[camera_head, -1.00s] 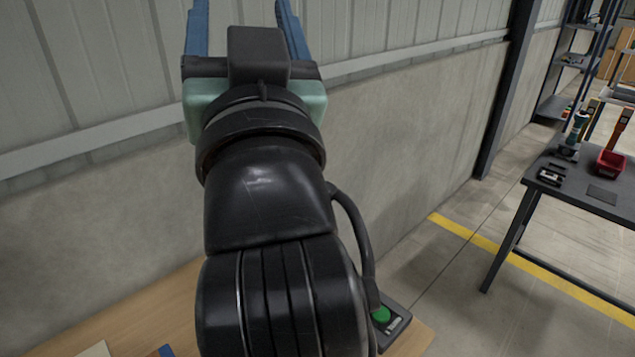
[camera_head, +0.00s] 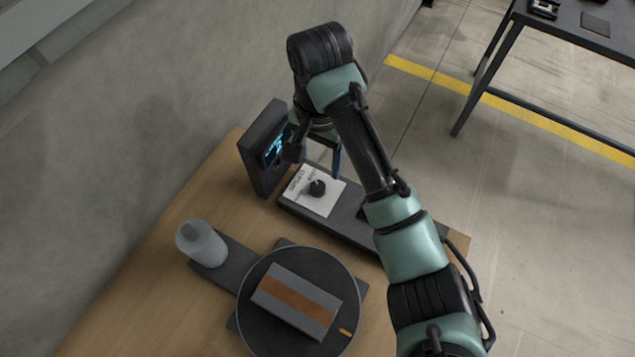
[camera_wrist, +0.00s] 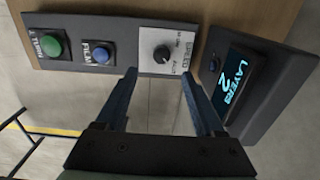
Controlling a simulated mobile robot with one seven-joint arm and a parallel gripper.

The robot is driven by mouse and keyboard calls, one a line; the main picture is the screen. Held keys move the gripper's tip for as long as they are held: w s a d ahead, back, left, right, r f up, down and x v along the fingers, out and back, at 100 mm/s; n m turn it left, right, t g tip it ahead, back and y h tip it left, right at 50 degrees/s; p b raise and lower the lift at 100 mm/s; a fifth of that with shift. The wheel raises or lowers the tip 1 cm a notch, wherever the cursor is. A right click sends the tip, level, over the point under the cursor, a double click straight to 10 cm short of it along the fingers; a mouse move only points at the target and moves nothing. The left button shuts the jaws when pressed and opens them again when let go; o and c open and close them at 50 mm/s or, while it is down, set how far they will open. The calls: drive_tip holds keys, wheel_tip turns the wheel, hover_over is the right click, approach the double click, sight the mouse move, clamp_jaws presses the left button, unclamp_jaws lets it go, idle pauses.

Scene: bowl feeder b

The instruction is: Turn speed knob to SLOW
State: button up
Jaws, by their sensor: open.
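The speed knob (camera_head: 317,187) is a small black round knob on a white plate (camera_head: 328,203) set on a dark panel on the wooden table. In the wrist view the knob (camera_wrist: 162,53) sits on the plate marked SPEED (camera_wrist: 181,40), with small, hard-to-read end marks. A pale pointer line shows on the knob, but its exact setting is unclear. My gripper (camera_head: 318,160) is above the panel, pointing down. In the wrist view its blue fingers (camera_wrist: 158,74) are open and empty, with the knob seen between and beyond the fingertips, apparently untouched.
A dark display box (camera_wrist: 240,86) reading LAYERS 2 stands close beside the knob. A green button (camera_wrist: 50,46) and a blue button (camera_wrist: 101,54) share the panel. A round turntable (camera_head: 258,335) carries a grey block with a brown band; a pale cylinder (camera_head: 201,243) stands nearby.

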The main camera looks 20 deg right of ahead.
sight(318, 186)
wheel_tip(318, 186, down, 9)
drive_tip(key=b, duration=0.2)
drive_tip(key=shift+w+f+b, duration=0.15)
drive_tip(key=shift+f+b, duration=0.05)
drive_tip(key=shift+b, duration=0.1)
clamp_jaws()
